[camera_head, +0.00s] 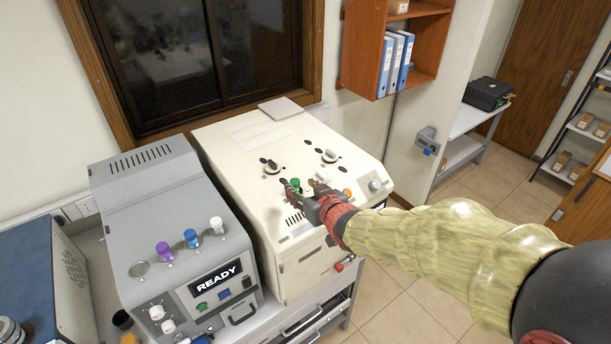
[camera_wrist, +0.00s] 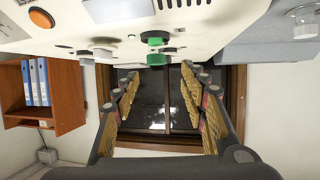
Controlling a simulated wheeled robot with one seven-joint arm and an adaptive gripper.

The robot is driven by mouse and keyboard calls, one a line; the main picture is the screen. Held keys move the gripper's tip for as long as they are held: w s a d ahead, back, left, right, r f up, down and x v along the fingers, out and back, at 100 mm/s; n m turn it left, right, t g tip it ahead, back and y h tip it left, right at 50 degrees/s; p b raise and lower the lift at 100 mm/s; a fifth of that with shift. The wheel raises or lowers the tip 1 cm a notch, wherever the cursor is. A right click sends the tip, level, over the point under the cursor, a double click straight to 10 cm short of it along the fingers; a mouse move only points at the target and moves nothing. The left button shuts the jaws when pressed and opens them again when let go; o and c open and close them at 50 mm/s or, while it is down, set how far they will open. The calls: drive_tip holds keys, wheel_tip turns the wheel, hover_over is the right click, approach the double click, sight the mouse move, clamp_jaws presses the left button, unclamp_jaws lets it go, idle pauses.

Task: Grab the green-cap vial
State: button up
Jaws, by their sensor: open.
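A small green-capped thing (camera_head: 295,184), likely the green-cap vial, stands on the sloped top of the cream machine (camera_head: 235,150). My gripper (camera_head: 299,182) is open beside it, with the green cap showing between the fingers in the head view. The wrist view is upside down. It shows my open, empty gripper (camera_wrist: 160,73) with fingers spread, and two green pieces, an upper one (camera_wrist: 155,38) and a lower one (camera_wrist: 157,59), just beyond the fingertips. I cannot tell which is the vial's cap. My fingers look apart from both.
Dark knobs (camera_head: 272,167) and an orange button (camera_head: 347,193) lie near my gripper on the cream machine. A grey machine (camera_head: 165,215) at left holds purple-cap (camera_head: 163,250), blue-cap (camera_head: 191,237) and white-cap (camera_head: 217,224) vials; its screen reads READY. A red shelf (camera_head: 425,50) hangs at upper right.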

sight(296, 183)
drive_tip(key=shift+x, duration=1.2)
drive_tip(key=shift+d+f+p+x, duration=0.1)
drive_tip(key=shift+p+x, duration=0.2)
drive_tip(key=shift+x, duration=0.55)
drive_tip(key=shift+d+f+p+x, duration=0.15)
drive_tip(key=shift+p+x, duration=0.15)
drive_tip(key=shift+x, duration=0.6)
drive_tip(key=shift+d+f+p+x, duration=0.1)
drive_tip(key=shift+p+x, duration=0.2)
drive_tip(key=shift+x, duration=0.55)
drive_tip(key=shift+c, duration=0.6)
clamp_jaws()
